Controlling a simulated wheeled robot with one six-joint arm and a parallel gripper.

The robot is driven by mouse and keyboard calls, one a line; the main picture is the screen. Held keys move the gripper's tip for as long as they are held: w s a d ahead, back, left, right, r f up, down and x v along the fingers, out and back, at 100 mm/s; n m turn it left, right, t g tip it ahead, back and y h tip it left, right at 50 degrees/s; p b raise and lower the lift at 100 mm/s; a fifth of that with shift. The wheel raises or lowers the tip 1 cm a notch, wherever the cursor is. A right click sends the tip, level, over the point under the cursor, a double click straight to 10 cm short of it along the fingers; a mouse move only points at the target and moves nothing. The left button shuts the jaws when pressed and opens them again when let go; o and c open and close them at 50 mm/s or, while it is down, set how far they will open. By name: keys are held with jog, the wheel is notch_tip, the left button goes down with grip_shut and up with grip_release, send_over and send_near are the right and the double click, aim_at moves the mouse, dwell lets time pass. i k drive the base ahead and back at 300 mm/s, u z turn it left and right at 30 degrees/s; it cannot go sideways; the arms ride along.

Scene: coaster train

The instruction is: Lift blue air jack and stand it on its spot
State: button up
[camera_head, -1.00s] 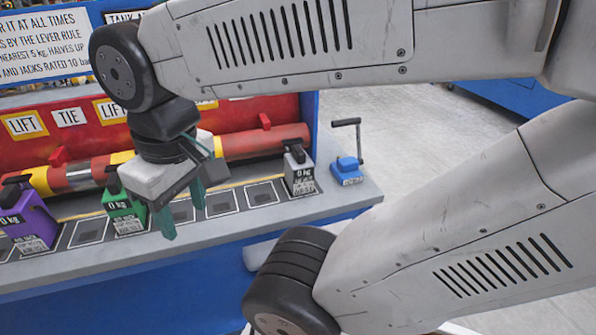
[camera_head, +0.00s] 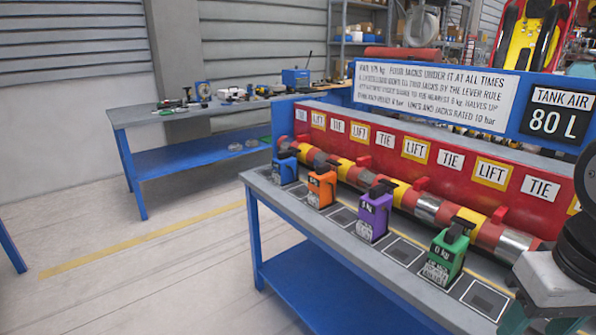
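The blue air jack (camera_head: 285,168) stands upright at the far left end of the row on the grey bench top (camera_head: 262,184). It has a dark top, and its base is too small to tell how it sits on any marked square. My gripper (camera_head: 541,323) is at the bottom right corner, far from the blue jack. Its teal fingers are spread apart with nothing seen between them; their tips are cut off by the frame edge.
Orange (camera_head: 321,188), purple (camera_head: 374,214) and green (camera_head: 446,253) jacks stand along the bench. Empty marked squares (camera_head: 404,251) lie between some. A red-yellow beam (camera_head: 427,207) runs behind them. The floor (camera_head: 150,270) left of the bench is clear; another workbench (camera_head: 160,116) stands behind.

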aim_at(284, 166)
jog(key=u, duration=0.35)
jog(key=i, duration=0.35)
jog(key=u, duration=1.05)
jog(key=i, duration=0.85)
jog(key=u, duration=0.5)
jog(key=i, duration=0.9)
jog(key=z, duration=1.05)
jog(key=i, duration=0.95)
jog(key=z, duration=0.95)
